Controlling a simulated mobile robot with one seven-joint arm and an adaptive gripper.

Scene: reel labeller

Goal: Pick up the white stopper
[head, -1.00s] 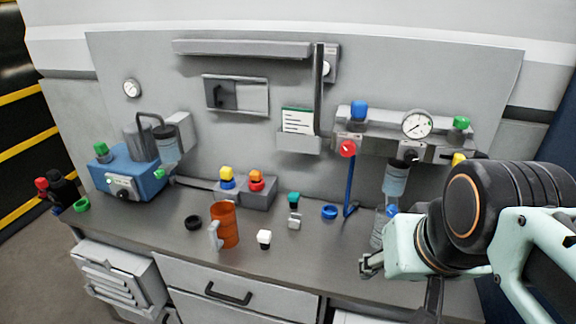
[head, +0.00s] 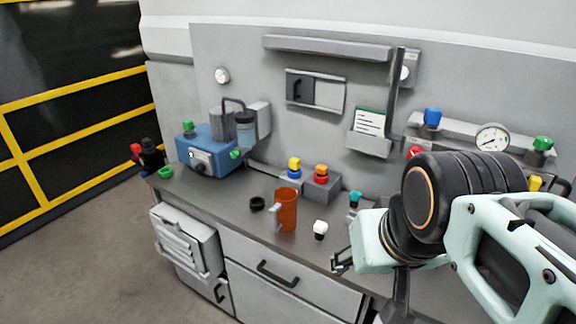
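The white stopper (head: 320,227), with a white top and a dark lower part, stands on the grey worktop (head: 225,208) near its front edge, right of the orange mug. My gripper (head: 340,262) is just right of the stopper in the picture, nearer the camera, and apart from it. Only the small dark finger ends show beyond the pale wrist. Whether they are open or shut is not clear. Nothing is visibly held.
The orange mug (head: 287,211) and a black ring (head: 257,204) stand left of the stopper. A teal-topped stopper (head: 354,200) is behind it to the right. A blue machine (head: 207,152) is at the back left. Drawers (head: 290,284) are below. My arm hides the right side.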

